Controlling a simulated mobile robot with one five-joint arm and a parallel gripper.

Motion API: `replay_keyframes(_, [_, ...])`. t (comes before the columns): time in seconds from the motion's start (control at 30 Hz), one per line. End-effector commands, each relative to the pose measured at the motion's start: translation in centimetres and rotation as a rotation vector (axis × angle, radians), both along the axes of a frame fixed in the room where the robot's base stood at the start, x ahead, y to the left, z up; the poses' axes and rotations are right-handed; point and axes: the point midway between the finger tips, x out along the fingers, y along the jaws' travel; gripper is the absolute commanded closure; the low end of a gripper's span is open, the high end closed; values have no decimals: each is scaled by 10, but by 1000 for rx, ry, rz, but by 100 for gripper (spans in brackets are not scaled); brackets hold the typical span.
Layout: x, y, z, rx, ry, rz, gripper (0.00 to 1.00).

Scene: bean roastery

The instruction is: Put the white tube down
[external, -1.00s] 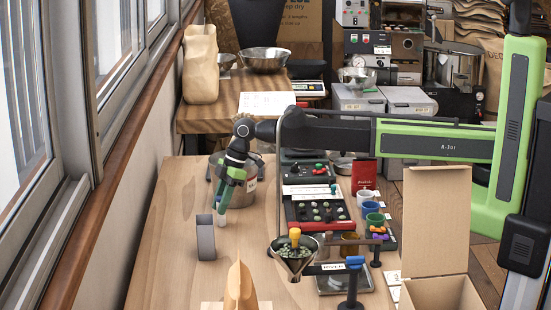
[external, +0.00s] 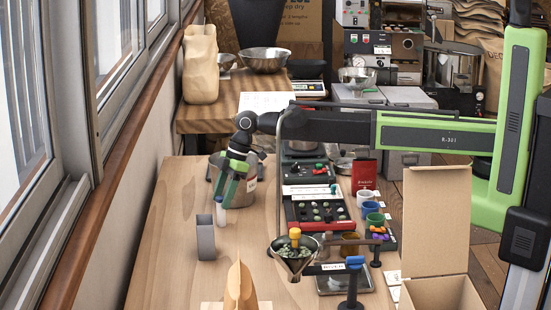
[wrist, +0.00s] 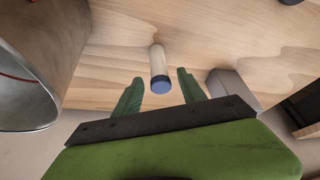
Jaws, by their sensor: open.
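The white tube (wrist: 158,60) with a blue end shows in the wrist view just beyond and between my fingertips, apart from both. In the external view it is a small pale shape (external: 221,215) on the wooden table, below my gripper, and seems to stand upright. My gripper (external: 228,203) is open, with its two green fingers spread and nothing held. It also shows in the wrist view (wrist: 157,84), with clear gaps between the tube and each finger.
A metal pail (external: 247,190) is close behind my gripper. A metal funnel (external: 293,264) and a red-edged tray (external: 345,219) are to the right. Bare table (external: 170,270) lies in front.

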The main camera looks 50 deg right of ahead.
Motion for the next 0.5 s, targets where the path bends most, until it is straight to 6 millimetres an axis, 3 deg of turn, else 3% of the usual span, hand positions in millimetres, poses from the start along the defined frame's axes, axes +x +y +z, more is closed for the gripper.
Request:
replay_keyframes(0.03, [-2,-5,20,0,0,-1,52])
replay_keyframes(0.3, [-10,-27,79,0,0,-1,52])
replay_keyframes(0.5, [-12,-35,93,0,0,0,52])
